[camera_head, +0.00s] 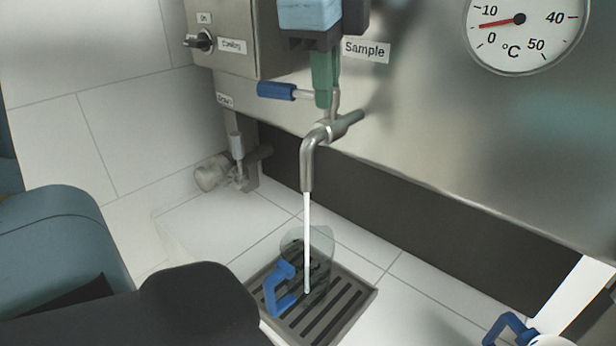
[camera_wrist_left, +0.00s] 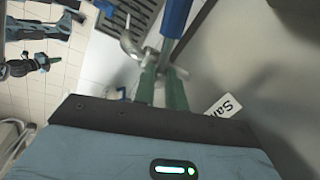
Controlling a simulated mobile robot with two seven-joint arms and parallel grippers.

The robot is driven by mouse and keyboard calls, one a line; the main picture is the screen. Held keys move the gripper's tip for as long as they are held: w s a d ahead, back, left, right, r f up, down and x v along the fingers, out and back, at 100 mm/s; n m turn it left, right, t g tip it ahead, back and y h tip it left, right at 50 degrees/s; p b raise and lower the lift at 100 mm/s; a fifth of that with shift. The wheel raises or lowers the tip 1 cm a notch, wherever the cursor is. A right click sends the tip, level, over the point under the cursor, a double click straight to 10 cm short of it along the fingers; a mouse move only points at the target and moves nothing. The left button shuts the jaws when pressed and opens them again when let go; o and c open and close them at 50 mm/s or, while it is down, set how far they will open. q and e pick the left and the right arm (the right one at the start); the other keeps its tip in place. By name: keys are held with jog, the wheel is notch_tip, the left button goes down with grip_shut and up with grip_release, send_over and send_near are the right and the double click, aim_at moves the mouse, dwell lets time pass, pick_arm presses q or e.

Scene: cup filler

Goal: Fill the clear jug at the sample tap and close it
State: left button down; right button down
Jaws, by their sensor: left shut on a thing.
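The clear jug (camera_head: 322,243) with a blue handle (camera_head: 279,283) stands upright on the drain grate, under the sample tap's spout (camera_head: 308,165). A white stream (camera_head: 307,235) runs from the spout down into the jug. The water level in it is hard to make out. My left gripper (camera_head: 324,104) is at the tap, its green fingers shut on the tap lever, whose blue grip (camera_head: 275,91) sticks out to the left. In the left wrist view the fingers (camera_wrist_left: 162,76) close around the lever's metal stem, with the blue grip (camera_wrist_left: 175,18) beyond. My right gripper is out of view.
The drain grate (camera_head: 350,305) is set in white tiles. A steel tank with a dial thermometer (camera_head: 520,20) is behind, and a drain valve (camera_head: 215,172) at left. A white item with a blue handle (camera_head: 508,328) stands bottom right. My arm fills the lower left.

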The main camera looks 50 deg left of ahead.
pick_arm(q)
jog(key=shift+d+n+b, duration=0.1)
jog(key=shift+n+b, duration=0.3)
jog(key=shift+n, duration=1.2)
jog(key=shift+r+y, duration=0.1)
jog(key=shift+y, duration=0.2)
dwell(6.1)
